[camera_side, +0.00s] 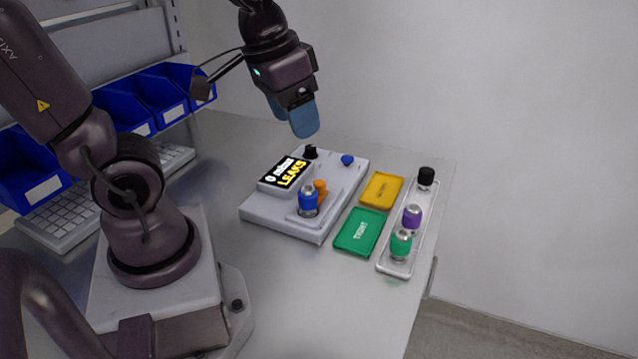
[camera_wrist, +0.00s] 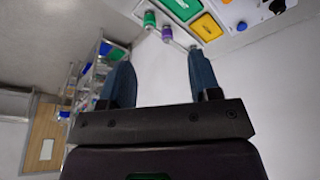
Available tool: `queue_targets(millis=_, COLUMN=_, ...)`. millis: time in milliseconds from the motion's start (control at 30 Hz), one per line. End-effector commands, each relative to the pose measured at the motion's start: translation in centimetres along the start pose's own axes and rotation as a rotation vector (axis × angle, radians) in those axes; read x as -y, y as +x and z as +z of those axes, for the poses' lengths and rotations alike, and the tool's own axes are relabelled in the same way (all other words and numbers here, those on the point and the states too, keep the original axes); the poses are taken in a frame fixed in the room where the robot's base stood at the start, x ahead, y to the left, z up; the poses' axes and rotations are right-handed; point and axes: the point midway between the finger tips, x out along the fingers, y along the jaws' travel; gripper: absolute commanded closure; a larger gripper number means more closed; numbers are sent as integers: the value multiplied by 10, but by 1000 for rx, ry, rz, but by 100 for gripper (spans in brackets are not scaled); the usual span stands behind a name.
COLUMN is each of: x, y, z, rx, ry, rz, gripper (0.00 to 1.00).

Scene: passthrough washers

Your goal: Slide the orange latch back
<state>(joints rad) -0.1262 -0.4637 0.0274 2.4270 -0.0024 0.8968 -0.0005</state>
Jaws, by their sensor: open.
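The orange latch (camera_side: 320,187) stands on the grey test box (camera_side: 275,214) in the side view, just behind a blue-capped part (camera_side: 308,201) that partly hides it. My gripper (camera_side: 304,130) hangs above and behind the box, well clear of the latch, with its blue fingers pointing down. In the wrist view the two fingers (camera_wrist: 160,80) are spread apart with nothing between them. The latch cannot be made out in the wrist view.
The box carries a display reading "LEAKS" (camera_side: 286,172), a black knob (camera_side: 310,152) and a blue button (camera_side: 347,160). A yellow tray (camera_side: 381,189), a green tray (camera_side: 361,232) and a white rack (camera_side: 395,268) with capped parts lie to its right. Blue bins (camera_side: 130,100) stand at the left.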

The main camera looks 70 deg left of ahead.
Motion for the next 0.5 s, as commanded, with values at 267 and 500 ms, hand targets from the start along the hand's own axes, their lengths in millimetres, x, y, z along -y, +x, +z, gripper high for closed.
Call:
queue_targets(millis=267, x=65, y=70, z=-44, rx=222, ry=-241, rz=-45, gripper=43)
queue_targets(millis=500, x=126, y=136, z=-64, rx=329, ry=-407, rz=-90, gripper=43)
